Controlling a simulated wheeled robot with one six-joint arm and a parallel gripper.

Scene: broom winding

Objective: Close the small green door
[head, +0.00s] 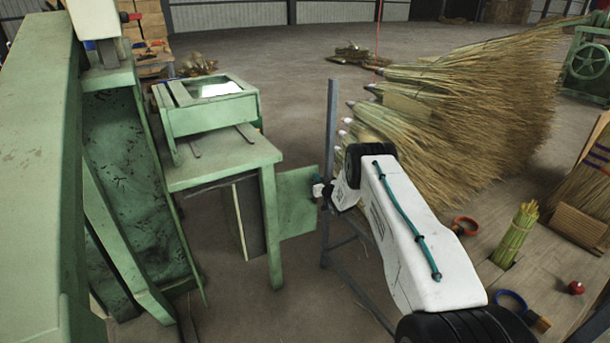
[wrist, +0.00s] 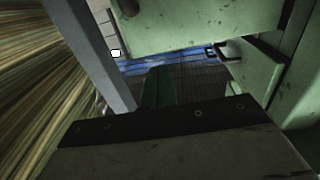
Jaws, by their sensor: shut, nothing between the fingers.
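The small green door (head: 297,202) stands swung open, sticking out to the right from the front leg of the green bench (head: 222,160) in the head view. My gripper (head: 320,190) is shut and empty at the door's outer edge. It looks close to that edge, but I cannot tell whether it touches. In the wrist view a pale green panel (wrist: 190,25) fills the top, which looks like the door.
A grey metal post (head: 330,130) stands right beside my gripper. A large bundle of broom straw (head: 470,95) lies behind my arm. A tall green machine frame (head: 35,150) is at the left. A low wooden board with small items is at the right.

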